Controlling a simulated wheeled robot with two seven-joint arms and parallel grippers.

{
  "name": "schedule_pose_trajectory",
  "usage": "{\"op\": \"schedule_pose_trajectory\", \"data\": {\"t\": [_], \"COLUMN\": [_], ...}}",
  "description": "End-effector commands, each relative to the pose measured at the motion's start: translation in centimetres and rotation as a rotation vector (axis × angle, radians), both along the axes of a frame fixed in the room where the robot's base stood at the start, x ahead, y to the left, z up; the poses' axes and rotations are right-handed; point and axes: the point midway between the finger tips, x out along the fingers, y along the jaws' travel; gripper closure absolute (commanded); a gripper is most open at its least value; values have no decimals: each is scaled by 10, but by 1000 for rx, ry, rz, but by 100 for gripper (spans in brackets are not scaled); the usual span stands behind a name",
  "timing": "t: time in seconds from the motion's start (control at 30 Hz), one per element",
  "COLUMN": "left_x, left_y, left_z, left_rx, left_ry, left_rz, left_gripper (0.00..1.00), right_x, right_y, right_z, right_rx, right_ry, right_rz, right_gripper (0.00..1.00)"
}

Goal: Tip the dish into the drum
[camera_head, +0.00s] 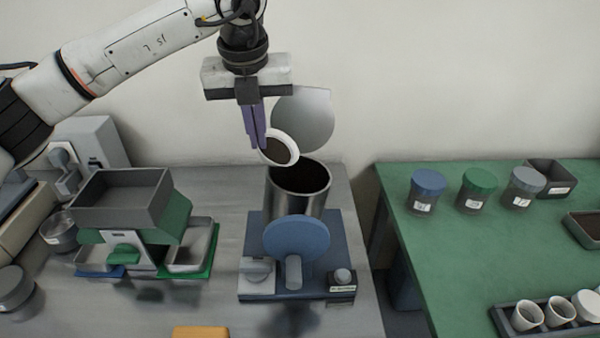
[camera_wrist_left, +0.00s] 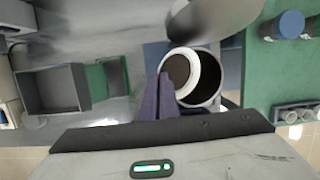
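My left gripper (camera_head: 258,143) points down above the drum and is shut on the rim of a white dish (camera_head: 266,146). The dish holds dark material and is tilted, its open face turned toward the camera and the right. The metal drum (camera_head: 298,204) stands open on a blue machine, dark inside, with its round lid (camera_head: 303,118) raised behind it. The dish is above the drum's back left rim, apart from it as far as I can tell. In the left wrist view the dish (camera_wrist_left: 194,80) overlaps the drum's mouth (camera_wrist_left: 210,88). My right gripper is not in view.
The blue machine (camera_head: 247,228) has a blue disc (camera_head: 296,241) and knobs in front. A grey hopper device (camera_head: 121,197) stands to the left. A green table (camera_head: 455,255) at right bears lidded jars (camera_head: 427,190) and a rack of white cups (camera_head: 557,316). A gap separates the tables.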

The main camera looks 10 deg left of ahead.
Motion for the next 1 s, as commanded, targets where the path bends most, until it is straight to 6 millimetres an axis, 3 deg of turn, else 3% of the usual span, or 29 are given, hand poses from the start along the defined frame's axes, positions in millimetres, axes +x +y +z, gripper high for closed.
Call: {"op": "schedule_pose_trajectory", "data": {"t": [1.0], "left_x": [-1], "left_y": [-13], "left_z": [7], "left_rx": [181], "left_ry": [-20], "left_rz": [-1], "left_gripper": [100], "right_x": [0], "right_y": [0], "right_z": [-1], "right_rx": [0], "right_ry": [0], "right_rz": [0], "right_gripper": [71]}}
